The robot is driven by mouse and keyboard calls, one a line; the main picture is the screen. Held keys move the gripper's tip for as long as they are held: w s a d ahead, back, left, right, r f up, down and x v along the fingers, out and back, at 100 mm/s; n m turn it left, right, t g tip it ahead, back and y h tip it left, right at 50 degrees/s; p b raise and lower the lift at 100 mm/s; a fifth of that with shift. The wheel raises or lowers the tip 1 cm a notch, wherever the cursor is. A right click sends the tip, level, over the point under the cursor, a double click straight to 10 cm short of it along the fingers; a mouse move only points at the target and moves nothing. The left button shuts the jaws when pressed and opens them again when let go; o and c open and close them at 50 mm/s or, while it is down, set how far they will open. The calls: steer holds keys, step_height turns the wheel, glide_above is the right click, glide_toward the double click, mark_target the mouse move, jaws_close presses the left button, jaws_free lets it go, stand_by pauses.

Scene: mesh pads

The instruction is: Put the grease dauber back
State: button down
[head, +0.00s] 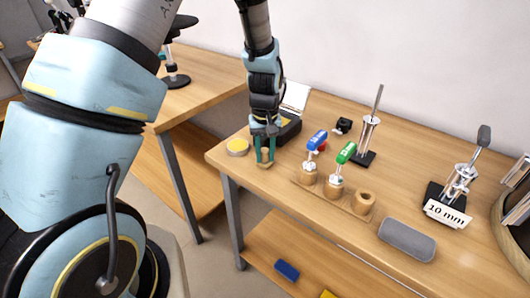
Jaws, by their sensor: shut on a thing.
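My gripper (265,152) points down over the near left part of the workbench, between a yellow-topped round tin and a wooden rack. Its teal fingers are shut on a small brownish thing, taken as the grease dauber, mostly hidden by the fingers. I cannot tell whether it touches the bench. The wooden rack (348,208) has three round cups in a row. The left cup holds a blue-handled tool (317,140) and the middle cup a green-handled tool (346,153), both leaning right. The right cup (364,199) is empty, with a dark hole in its top.
The yellow-topped tin (237,146) stands left of my gripper; a black object (289,131) sits close behind it. Metal stands (367,137) are farther back and right, one by a "10 mm" card (446,213). A grey pad (407,240) lies right of the rack.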

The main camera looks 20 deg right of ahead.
mark_target(265, 152)
steer(key=shift+f, duration=0.15)
steer(key=c, duration=0.6)
jaws_free()
step_height(265, 152, up, 12)
steer(key=b, duration=0.3)
steer(key=s+a+n+t, duration=0.1)
steer(key=s+a+n, duration=0.1)
steer(key=a, duration=2.8)
steer(key=shift+s+r+t, duration=0.25)
steer(key=shift+s+t, duration=0.05)
steer(key=shift+s, duration=0.15)
